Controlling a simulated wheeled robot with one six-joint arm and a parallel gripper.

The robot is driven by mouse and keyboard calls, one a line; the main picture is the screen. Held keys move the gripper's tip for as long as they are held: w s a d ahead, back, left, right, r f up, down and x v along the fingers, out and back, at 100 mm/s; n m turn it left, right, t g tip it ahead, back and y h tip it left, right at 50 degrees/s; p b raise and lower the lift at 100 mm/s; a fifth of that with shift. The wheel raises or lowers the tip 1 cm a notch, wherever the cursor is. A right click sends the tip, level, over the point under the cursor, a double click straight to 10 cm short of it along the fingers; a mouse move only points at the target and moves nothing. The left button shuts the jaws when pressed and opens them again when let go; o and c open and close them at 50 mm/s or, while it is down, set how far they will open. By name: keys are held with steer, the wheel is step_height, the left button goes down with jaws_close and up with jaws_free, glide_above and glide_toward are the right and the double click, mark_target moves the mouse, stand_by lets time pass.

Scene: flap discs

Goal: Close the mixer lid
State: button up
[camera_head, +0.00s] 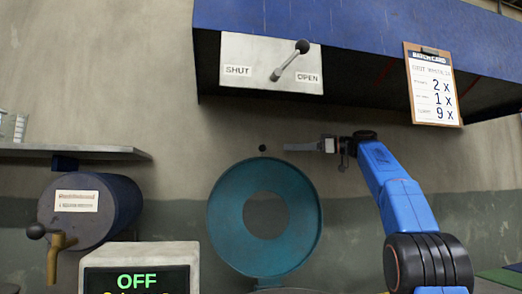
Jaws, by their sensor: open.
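The mixer lid (225,222) looks like a teal ring with a round opening in its middle, and it stands raised, facing me. A small dark knob (262,148) shows just above its top edge. My gripper (290,147) is open and reaches in from the right, level with the knob. Its tips end a little to the right of the knob, with a visible gap in the picture. How far apart they are in depth I cannot tell. The mixer body below the lid is mostly out of frame.
A blue hopper (350,30) overhangs the lid, with a lever (290,62) on a SHUT/OPEN plate and a batch card (433,85). A dark drum with a brass tap (60,250) is at left, below a shelf (75,151). A display (140,280) reads OFF.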

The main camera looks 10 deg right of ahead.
mark_target(263, 150)
steer(key=x, duration=1.2)
steer(key=shift+c, duration=0.6)
jaws_close()
